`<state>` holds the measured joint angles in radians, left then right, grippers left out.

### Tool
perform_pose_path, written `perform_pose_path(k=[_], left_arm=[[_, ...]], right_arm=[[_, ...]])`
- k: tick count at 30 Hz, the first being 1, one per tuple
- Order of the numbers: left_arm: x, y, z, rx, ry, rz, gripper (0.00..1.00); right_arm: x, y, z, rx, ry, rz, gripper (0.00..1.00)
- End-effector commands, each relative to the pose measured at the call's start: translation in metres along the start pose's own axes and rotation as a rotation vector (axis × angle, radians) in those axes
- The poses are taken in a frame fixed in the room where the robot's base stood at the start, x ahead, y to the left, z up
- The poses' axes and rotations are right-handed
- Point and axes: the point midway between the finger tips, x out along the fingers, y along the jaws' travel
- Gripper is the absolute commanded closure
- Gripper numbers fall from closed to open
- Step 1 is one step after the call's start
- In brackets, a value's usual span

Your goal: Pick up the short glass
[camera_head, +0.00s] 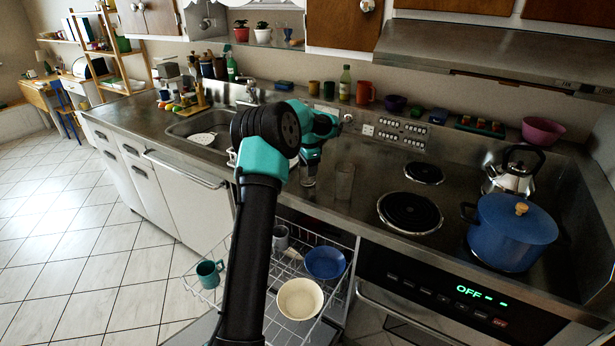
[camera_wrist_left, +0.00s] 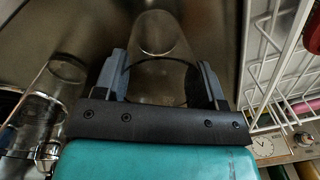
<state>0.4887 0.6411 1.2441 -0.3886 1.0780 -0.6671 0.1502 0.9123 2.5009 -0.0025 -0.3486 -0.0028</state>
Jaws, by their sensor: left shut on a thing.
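The short clear glass (camera_head: 308,181) is at the front of the steel counter, below my left gripper (camera_head: 310,158). In the left wrist view the glass (camera_wrist_left: 157,38) is between the two fingers of my left gripper (camera_wrist_left: 163,82), which is shut on it. I cannot tell whether its base touches the counter. A second clear glass (camera_head: 344,183), which looks taller, stands just to the right in the head view. It also shows at the left of the wrist view (camera_wrist_left: 66,72). My right gripper is not in view.
The open dishwasher rack below the counter edge holds a blue bowl (camera_head: 325,263), a cream bowl (camera_head: 300,299) and a teal mug (camera_head: 209,273). The coil hob with a blue pot (camera_head: 512,232) and a kettle (camera_head: 512,172) is to the right. The sink (camera_head: 206,128) is behind, to the left.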

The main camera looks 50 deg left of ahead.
Motion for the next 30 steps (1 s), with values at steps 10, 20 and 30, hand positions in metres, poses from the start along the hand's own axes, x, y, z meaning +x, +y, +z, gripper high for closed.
perform_pose_path(k=[10, 20, 30], left_arm=[[0.000, 0.000, 0.000, 0.000, 0.000, 0.000, 0.64], [-0.007, -0.001, 0.000, 0.000, 0.001, -0.001, 0.64], [-0.038, -0.001, 0.000, -0.001, 0.000, -0.002, 0.64]], right_arm=[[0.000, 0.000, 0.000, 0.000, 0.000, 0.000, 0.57], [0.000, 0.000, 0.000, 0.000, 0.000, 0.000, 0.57], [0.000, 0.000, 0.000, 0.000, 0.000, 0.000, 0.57]])
